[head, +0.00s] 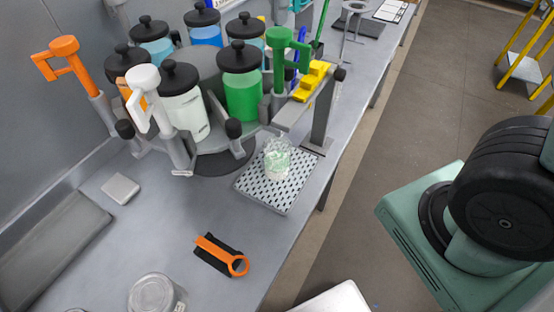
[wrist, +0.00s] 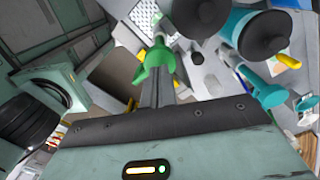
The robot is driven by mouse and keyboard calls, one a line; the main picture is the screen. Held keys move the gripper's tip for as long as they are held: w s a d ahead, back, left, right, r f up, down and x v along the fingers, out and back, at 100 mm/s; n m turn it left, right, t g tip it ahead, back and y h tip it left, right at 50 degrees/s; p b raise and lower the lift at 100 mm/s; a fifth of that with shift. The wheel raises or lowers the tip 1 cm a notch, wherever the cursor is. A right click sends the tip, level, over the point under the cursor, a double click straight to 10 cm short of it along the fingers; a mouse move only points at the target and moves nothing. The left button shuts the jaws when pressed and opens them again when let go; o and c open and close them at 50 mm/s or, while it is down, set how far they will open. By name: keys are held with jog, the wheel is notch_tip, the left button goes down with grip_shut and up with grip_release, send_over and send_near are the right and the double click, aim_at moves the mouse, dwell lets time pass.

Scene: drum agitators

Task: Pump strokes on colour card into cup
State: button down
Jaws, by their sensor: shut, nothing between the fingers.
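The cup (head: 277,160), clear with pale green and white in it, stands upright on the perforated drip tray (head: 247,187) in the head view. Beside it is the green canister (head: 242,97) with its green pump handle (head: 279,50). A white pump (head: 143,92) and an orange pump (head: 68,58) stand further left. In the wrist view my gripper (wrist: 158,92) is shut and empty, its fingers pointing at the green handle (wrist: 154,62). I cannot tell if they touch it. My gripper is not in the head view. A clipboard with a sheet (head: 391,9), possibly the colour card, lies far back; its marks are unreadable.
Several black-lidded canisters ring a grey hub, including a white-filled one (head: 182,102). A yellow stepped piece (head: 312,80) sits near the green pump. An orange ring-ended tool (head: 222,254) and a clear lidded jar (head: 152,293) lie in front.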

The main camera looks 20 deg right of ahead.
aim_at(279, 32)
jog(key=shift+f+b, duration=1.85)
jog(key=shift+f, duration=1.15)
jog(key=shift+r, duration=0.2)
jog(key=shift+r+p, duration=2.8)
jog(key=shift+r, duration=0.1)
jog(key=shift+r, duration=0.1)
notch_tip(279, 32, up, 6)
jog(key=p, duration=0.5)
